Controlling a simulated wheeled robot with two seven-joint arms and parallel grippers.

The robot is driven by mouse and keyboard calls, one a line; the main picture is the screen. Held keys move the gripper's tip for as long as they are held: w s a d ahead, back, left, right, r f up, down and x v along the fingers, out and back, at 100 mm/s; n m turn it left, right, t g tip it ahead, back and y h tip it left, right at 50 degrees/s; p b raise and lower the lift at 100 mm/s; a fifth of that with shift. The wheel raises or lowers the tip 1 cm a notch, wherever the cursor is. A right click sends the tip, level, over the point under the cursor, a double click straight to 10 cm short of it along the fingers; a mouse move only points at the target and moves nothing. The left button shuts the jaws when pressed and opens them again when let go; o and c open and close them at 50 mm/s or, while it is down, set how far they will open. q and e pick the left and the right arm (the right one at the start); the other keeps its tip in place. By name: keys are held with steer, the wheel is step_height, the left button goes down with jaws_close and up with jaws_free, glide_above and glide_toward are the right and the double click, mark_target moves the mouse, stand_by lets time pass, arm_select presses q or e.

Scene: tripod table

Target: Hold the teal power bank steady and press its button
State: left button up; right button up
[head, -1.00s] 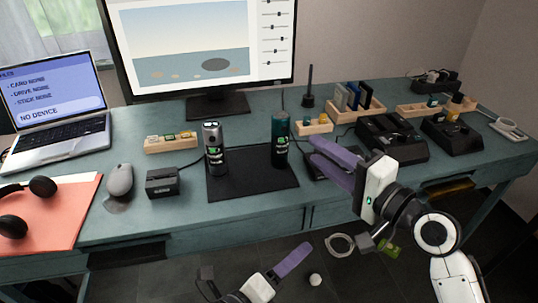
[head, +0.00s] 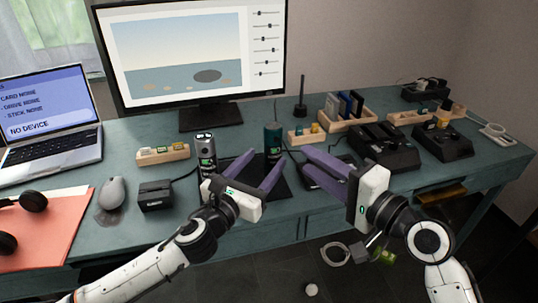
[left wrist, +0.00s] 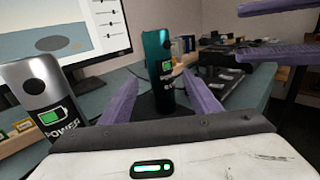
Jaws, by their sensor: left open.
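A silver power bank (head: 207,150) stands to the left on the mat and shows close by in the left wrist view (left wrist: 42,90). My right gripper (head: 305,158) is open and empty, to the right of the teal power bank.
A black box (head: 156,195) and a mouse (head: 112,193) are to the left. Small wooden holders (head: 306,137) and black docks (head: 384,148) stand at the right. The monitor (head: 195,55) is behind.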

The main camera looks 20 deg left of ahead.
mark_target(280, 143)
arm_select(q)
steer(key=w, duration=0.3)
steer(key=w+d, duration=0.1)
steer(key=w, duration=0.5)
steer(key=shift+w+d, duration=0.2)
steer(key=shift+d, duration=0.1)
jaws_close()
arm_select(e)
steer(key=shift+c, duration=0.4)
jaws_close()
stand_by(0.9)
